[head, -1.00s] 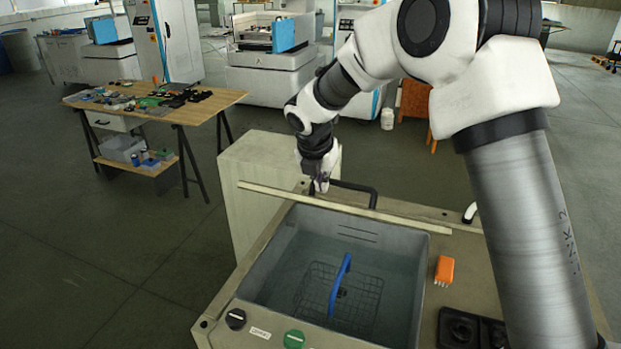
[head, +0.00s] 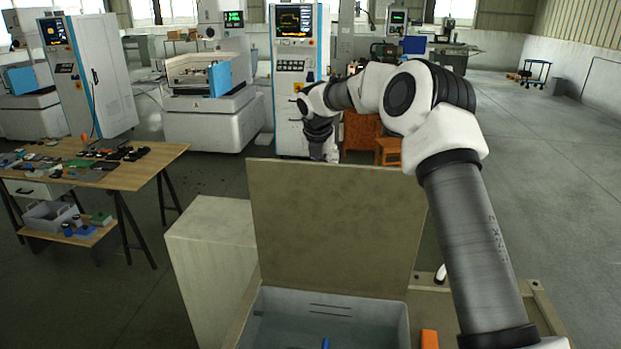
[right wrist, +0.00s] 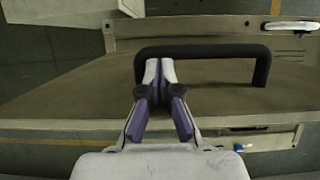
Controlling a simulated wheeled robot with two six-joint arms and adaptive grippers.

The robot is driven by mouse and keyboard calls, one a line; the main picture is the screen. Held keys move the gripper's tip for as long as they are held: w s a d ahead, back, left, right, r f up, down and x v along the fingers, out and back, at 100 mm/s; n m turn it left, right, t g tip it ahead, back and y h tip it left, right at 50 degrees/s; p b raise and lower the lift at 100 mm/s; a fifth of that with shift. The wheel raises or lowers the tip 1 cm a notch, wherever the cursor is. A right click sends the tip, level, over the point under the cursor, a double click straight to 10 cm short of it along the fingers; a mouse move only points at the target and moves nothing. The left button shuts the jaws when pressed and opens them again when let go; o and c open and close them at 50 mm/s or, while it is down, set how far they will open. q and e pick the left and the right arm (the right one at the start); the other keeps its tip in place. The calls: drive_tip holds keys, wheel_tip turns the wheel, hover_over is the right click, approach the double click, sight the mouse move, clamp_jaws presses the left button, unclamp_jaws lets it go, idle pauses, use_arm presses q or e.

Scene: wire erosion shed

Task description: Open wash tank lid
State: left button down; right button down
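The wash tank lid (head: 335,225) is a flat beige panel standing up at the far edge of the grey wash tank (head: 330,305), its inner face towards me. The tank's mouth is uncovered. A blue handle tip (head: 325,343) shows inside it at the bottom edge. My right gripper (head: 325,155) is at the lid's top edge, partly hidden behind it. In the right wrist view, my right gripper (right wrist: 160,65) has its fingers together, tips at the lid's black bar handle (right wrist: 205,50), inside its loop near one end. My left gripper is out of view.
A pale cabinet block (head: 215,260) stands left of the tank. A wooden workbench (head: 140,170) with parts is further left. An orange block (head: 429,338) lies right of the tank. Tall machines (head: 290,85) stand behind. The floor on the right is open.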

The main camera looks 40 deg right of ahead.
drive_tip(key=shift+w+d+f, duration=0.1)
drive_tip(key=shift+w+d, duration=0.5)
drive_tip(key=shift+d, duration=0.15)
